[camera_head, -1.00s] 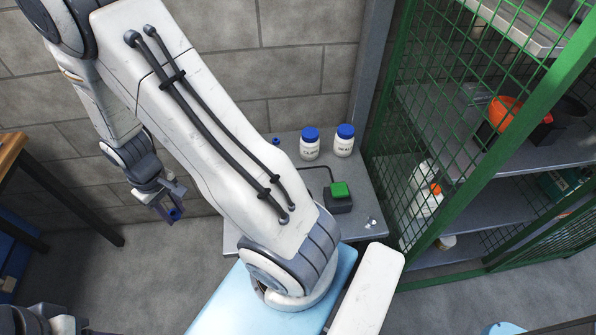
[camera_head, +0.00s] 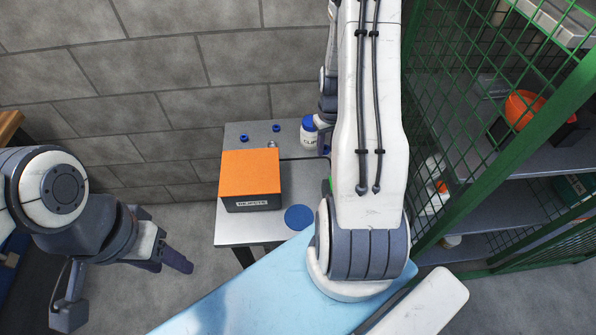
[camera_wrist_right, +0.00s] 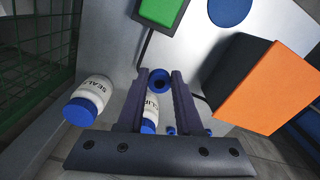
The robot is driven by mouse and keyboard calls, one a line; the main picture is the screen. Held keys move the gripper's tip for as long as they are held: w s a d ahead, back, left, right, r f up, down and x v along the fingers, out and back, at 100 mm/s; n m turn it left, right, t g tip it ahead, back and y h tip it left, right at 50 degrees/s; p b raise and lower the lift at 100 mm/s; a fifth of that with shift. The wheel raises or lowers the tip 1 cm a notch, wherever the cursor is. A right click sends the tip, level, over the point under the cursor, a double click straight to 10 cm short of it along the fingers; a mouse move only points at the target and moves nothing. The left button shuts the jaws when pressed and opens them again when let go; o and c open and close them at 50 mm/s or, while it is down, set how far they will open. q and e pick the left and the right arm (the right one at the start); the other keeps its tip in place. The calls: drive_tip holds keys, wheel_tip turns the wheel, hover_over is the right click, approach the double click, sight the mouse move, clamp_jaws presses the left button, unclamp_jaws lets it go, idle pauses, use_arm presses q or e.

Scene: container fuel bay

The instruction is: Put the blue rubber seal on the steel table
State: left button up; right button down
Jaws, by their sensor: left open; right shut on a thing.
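In the right wrist view my right gripper (camera_wrist_right: 159,75) is shut on a blue rubber seal (camera_wrist_right: 159,84), a small ring with a dark hole, held above the table. In the head view that gripper is mostly hidden by my right arm. The steel table (camera_head: 234,231) stands against the wall; bare metal also shows in the wrist view (camera_wrist_right: 195,45). A flat blue disc (camera_head: 299,217) lies on its front part and shows in the wrist view (camera_wrist_right: 228,10). My left gripper (camera_head: 172,261) is open and empty, left of the table.
An orange box (camera_head: 249,172) labelled as rejects stands on the table. Small blue pieces (camera_head: 243,138) lie behind it. A clips jar (camera_head: 309,132), a seals jar (camera_wrist_right: 90,98) and a green-topped block (camera_wrist_right: 163,9) are near. A green mesh cage (camera_head: 470,150) stands right.

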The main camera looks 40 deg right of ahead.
drive_tip(key=s+d+f, duration=0.2)
drive_tip(key=s+d, duration=0.1)
drive_tip(key=d, duration=0.2)
drive_tip(key=p, duration=0.3)
hover_over(308, 171)
drive_tip(key=shift+m, duration=0.3)
wheel_tip(308, 171, down, 7)
drive_tip(key=shift+d+r, duration=0.1)
wheel_tip(308, 171, down, 4)
drive_tip(key=shift+r+p, duration=0.2)
drive_tip(key=shift+p, duration=0.5)
drive_tip(key=shift+f, duration=0.25)
drive_tip(key=shift+f, duration=0.2)
drive_tip(key=c, duration=0.6)
unclamp_jaws()
